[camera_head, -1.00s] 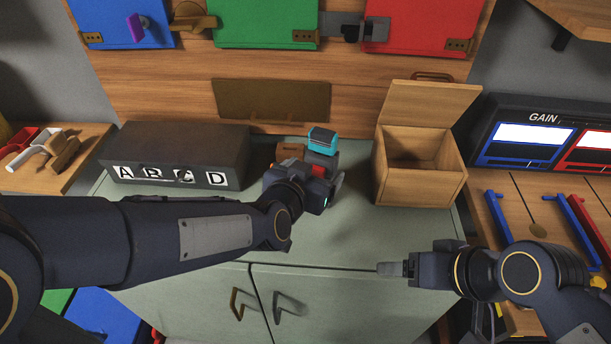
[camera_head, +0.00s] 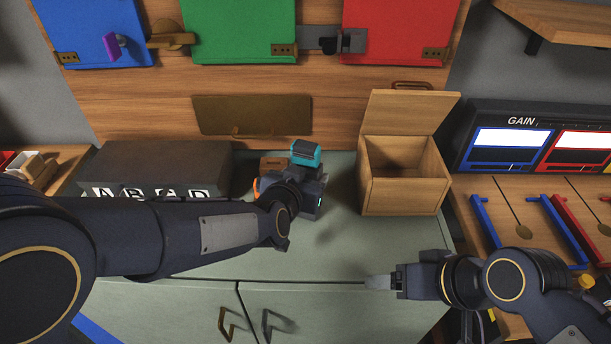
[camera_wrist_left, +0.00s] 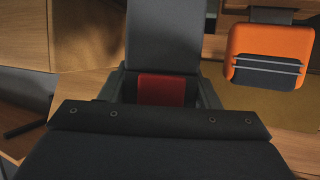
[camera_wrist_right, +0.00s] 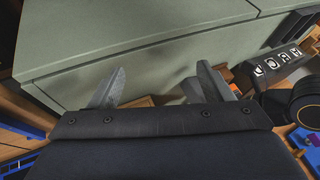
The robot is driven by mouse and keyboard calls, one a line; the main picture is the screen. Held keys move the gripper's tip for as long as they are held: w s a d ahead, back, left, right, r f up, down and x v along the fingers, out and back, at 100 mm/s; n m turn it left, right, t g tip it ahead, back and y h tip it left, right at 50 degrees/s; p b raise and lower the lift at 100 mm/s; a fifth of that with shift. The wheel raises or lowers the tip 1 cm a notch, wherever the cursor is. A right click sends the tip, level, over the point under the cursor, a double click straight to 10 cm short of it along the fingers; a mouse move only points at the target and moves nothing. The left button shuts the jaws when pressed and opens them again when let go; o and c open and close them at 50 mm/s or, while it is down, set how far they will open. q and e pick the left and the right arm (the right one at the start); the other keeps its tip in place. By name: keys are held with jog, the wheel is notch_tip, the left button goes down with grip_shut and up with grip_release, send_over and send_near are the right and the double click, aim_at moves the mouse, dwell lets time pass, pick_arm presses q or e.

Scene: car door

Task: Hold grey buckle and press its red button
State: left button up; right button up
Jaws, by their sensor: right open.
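The grey buckle (camera_wrist_left: 165,35) is a dark grey block in the left wrist view. Its red button (camera_wrist_left: 160,90) faces my left gripper (camera_wrist_left: 160,85), low between the finger sides. The fingers lie along both sides of the buckle; whether they clamp it I cannot tell. In the head view my left gripper (camera_head: 308,192) is above the counter, just below a teal-topped block (camera_head: 306,153), and the red button is hidden there. My right gripper (camera_head: 380,282) is open and empty at the counter's front edge; its two spread fingers show in the right wrist view (camera_wrist_right: 161,72).
An orange-and-black buckle (camera_wrist_left: 268,55) is at right in the left wrist view. A dark lettered box (camera_head: 150,165) stands left on the counter (camera_head: 320,255), an open wooden box (camera_head: 405,195) right. The middle front of the counter is clear.

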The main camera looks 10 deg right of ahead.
pick_arm(q)
jog(key=c, duration=0.4)
pick_arm(e)
jog(key=shift+c, duration=0.4)
pick_arm(q)
jog(key=shift+o, duration=0.2)
pick_arm(e)
grip_shut()
dwell(0.7)
